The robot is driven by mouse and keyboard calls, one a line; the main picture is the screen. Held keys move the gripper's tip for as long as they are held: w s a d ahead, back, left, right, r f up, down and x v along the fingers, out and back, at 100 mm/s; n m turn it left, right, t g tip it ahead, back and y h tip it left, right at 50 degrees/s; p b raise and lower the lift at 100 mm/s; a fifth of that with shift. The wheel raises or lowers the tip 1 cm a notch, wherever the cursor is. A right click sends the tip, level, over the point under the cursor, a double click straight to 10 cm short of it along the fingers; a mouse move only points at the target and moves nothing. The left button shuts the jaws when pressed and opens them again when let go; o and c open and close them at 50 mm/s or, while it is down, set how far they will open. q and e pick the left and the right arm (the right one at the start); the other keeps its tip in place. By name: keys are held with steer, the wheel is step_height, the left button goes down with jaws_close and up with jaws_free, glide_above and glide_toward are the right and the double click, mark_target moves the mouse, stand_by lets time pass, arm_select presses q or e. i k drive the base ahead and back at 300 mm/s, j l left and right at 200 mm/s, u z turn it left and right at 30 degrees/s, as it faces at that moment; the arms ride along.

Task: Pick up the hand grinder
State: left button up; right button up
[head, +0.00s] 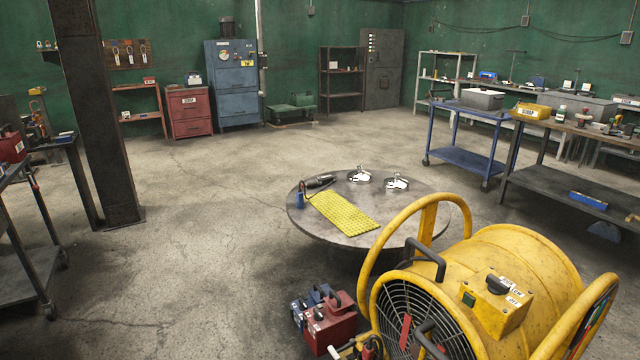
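A dark, elongated tool that looks like the hand grinder (319,182) lies near the back left edge of the round grey table (415,207). It sits just behind a yellow textured mat (343,211). A small blue item (300,198) stands by the table's left edge, close to the grinder. Two shiny metal pieces (360,175) (397,183) rest at the table's back; their exact shape is too small to tell. Neither of my grippers shows in the head view.
A large yellow drum fan (535,262) stands in front of the table at right and hides its front right part. Red and blue cases (330,322) sit on the floor beside it. A dark pillar (95,120) stands left. The floor left of the table is open.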

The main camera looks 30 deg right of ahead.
mark_target(324, 180)
steer(key=i, duration=2.45)
steer(key=i+z, duration=0.2)
steer(key=i, duration=0.35)
steer(key=i+z, duration=0.15)
steer(key=i, duration=0.45)
steer(key=i+z, duration=0.2)
steer(key=i, duration=0.4)
steer(key=i+j+z, duration=0.15)
steer(key=i, duration=0.4)
steer(key=j, duration=0.1)
